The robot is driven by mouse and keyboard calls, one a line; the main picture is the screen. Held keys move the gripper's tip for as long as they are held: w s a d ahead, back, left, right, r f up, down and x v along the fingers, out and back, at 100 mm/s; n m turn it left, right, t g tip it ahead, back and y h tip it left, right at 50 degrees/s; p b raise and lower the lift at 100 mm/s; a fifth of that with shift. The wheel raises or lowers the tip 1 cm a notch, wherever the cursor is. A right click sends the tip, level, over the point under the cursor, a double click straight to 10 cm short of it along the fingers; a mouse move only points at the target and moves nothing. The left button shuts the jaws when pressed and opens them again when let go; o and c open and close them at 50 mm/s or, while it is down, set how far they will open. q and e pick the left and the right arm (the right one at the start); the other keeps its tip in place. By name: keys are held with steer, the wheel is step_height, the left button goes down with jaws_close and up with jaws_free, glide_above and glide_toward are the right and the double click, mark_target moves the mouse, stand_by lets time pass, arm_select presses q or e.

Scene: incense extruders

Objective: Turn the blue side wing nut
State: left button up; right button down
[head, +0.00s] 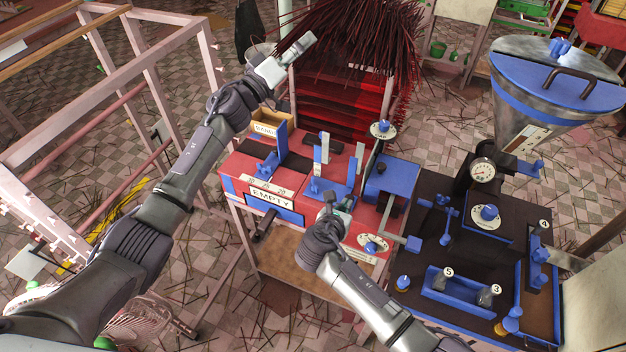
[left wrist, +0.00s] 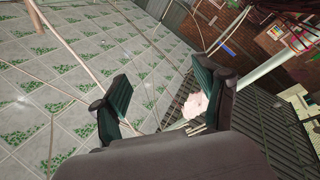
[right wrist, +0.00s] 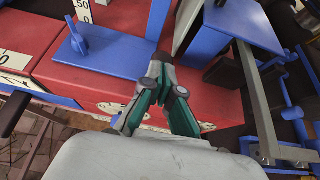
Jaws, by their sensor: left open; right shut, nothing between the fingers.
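A blue wing nut (right wrist: 76,40) stands on a blue bracket beside a white scale on the red machine in the right wrist view. It appears to be the blue nut (head: 315,186) left of my right gripper in the head view. My right gripper (head: 331,197) is shut and empty, over the front of the red machine. Its fingertips (right wrist: 160,66) are right of that nut and apart from it. Another blue nut (head: 266,168) is further left on the red machine. I cannot tell which is the side wing nut. My left gripper (head: 308,42) is open and empty, raised beside the dark red incense sticks.
The red machine (head: 228,163) carries an "EMPTY" sign (head: 268,200). Upright blue plates and a blue box (head: 392,178) stand close to my right gripper. A dark extruder with a blue-lidded hopper (head: 545,85) is at right. A pink rack (head: 100,75) is at left.

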arm_select(q)
steer(key=s+d+f+m+g+h, duration=0.2)
steer(key=s+d+f+m+g, duration=0.25)
steer(key=d+m+g, duration=0.3)
steer(key=m+g+y, duration=0.7)
steer(key=y, duration=0.4)
glide_toward(314, 183)
steer(key=x, duration=0.9)
steer(key=shift+w, duration=0.1)
steer(key=c, duration=1.2)
steer(key=shift+o, duration=0.2)
